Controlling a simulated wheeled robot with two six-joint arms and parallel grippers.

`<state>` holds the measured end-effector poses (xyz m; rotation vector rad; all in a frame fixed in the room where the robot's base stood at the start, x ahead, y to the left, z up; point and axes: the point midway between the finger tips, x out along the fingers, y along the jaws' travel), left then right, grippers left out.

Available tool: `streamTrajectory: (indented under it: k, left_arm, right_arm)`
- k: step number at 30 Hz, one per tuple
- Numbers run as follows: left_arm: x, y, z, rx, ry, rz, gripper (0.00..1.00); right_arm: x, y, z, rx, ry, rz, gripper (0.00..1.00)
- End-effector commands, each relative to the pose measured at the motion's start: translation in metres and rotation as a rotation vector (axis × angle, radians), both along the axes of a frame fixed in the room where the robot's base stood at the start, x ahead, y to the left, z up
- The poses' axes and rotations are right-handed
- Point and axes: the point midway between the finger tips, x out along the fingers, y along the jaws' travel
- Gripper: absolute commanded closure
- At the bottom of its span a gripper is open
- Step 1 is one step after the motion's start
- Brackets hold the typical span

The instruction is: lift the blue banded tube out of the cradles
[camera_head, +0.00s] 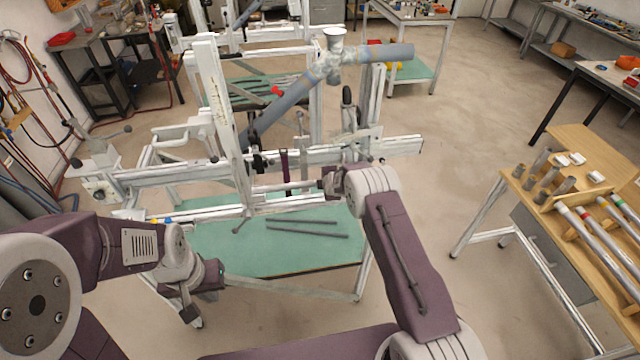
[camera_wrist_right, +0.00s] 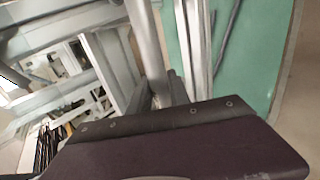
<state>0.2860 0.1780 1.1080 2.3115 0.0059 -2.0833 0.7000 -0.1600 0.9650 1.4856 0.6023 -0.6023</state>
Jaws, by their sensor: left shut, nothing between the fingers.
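My left gripper (camera_head: 190,312) hangs shut and empty in front of the green-topped table, apart from the tubes. My right gripper (camera_head: 328,182) is at the white frame jig, beside a thin pale bar (camera_head: 288,187); its fingertips are hidden. In the right wrist view a grey tube or bar (camera_wrist_right: 147,45) runs up from behind my dark gripper body. A small blue mark (camera_head: 168,221) shows at the left of the jig's front rail; I cannot tell whether it is a tube's band. Banded tubes lie in wooden cradles at right; I see a red band (camera_head: 583,211) and a green band (camera_head: 617,202).
The frame jig (camera_head: 215,100) holds a thick blue-grey pipe (camera_head: 385,52) with a joint. Loose dark rods (camera_head: 305,228) lie on the green table top (camera_head: 225,250). The wooden table (camera_head: 580,140) at right carries several grey pegs. Bare floor lies between the tables.

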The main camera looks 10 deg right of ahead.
Motion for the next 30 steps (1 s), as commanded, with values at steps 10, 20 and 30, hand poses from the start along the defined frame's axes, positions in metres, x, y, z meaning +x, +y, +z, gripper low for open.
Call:
streamTrajectory:
  k: [10, 20, 30]
  left_arm:
    - [0.0, 0.0, 0.014, 0.0, 0.0, 0.0, 1.0]
    - [0.0, 0.0, 0.026, 0.0, 0.0, 0.0, 1.0]
    - [0.0, 0.0, 0.014, 0.0, 0.0, 0.0, 1.0]
  right_arm:
    - [0.0, 0.0, 0.015, 0.0, -0.002, 0.0, 1.0]
    - [0.0, 0.0, 0.027, 0.0, -0.002, 0.0, 1.0]
    - [-0.015, 0.0, 0.024, -0.002, 0.0, 0.001, 1.0]
